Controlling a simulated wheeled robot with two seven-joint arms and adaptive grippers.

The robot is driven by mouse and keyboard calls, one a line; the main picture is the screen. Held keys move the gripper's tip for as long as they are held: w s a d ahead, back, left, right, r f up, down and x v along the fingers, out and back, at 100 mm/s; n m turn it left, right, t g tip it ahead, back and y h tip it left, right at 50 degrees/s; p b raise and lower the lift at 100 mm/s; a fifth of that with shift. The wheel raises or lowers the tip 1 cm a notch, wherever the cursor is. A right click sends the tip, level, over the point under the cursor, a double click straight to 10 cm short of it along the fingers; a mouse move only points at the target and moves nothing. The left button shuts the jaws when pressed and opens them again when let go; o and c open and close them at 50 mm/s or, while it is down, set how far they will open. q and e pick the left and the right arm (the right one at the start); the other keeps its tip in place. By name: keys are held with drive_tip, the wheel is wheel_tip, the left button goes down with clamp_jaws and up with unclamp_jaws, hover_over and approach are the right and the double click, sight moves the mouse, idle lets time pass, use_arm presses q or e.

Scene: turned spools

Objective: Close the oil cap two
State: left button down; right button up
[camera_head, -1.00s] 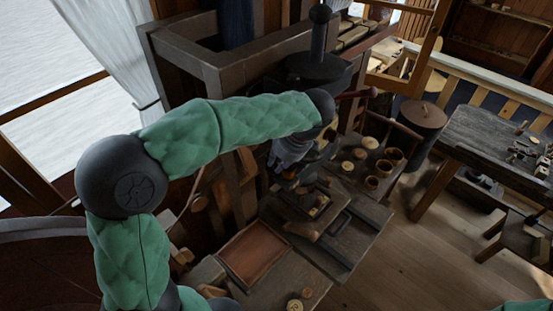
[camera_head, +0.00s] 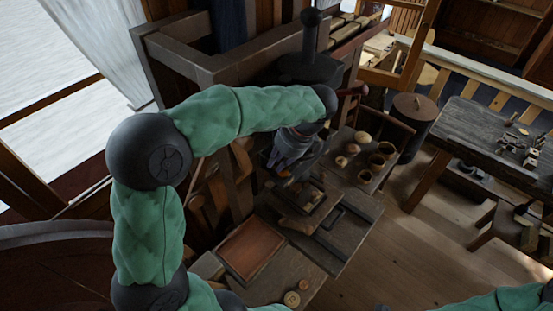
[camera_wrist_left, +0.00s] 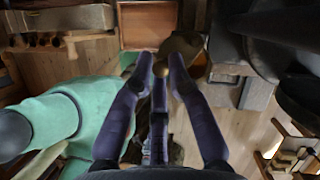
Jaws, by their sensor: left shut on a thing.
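My left gripper (camera_head: 285,174) points down over the dark machine at the end of the bench, beside the wooden frame. I cannot tell for sure whether this is oil cap two. The machine below is dark and partly hidden by the gripper and forearm in the head view. My right gripper is not clearly seen; only part of my right arm shows at the bottom right.
Several small bowls (camera_head: 377,160) and round lids (camera_head: 353,149) stand on the bench right of the gripper. A reddish-brown tray (camera_head: 250,248) lies in front. A dark stove (camera_head: 312,68) stands behind. A workbench (camera_head: 480,135) stands at the right, with open floor (camera_head: 375,255) between.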

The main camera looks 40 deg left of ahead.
use_arm(q)
drive_tip(key=shift+w+r, duration=0.2)
idle(0.3)
drive_tip(key=c, duration=1.2)
unclamp_jaws()
drive_tip(key=shift+a+f, duration=0.1)
drive_tip(key=shift+f, duration=0.05)
drive_tip(key=v, duration=1.2)
drive_tip(key=shift+w, duration=0.15)
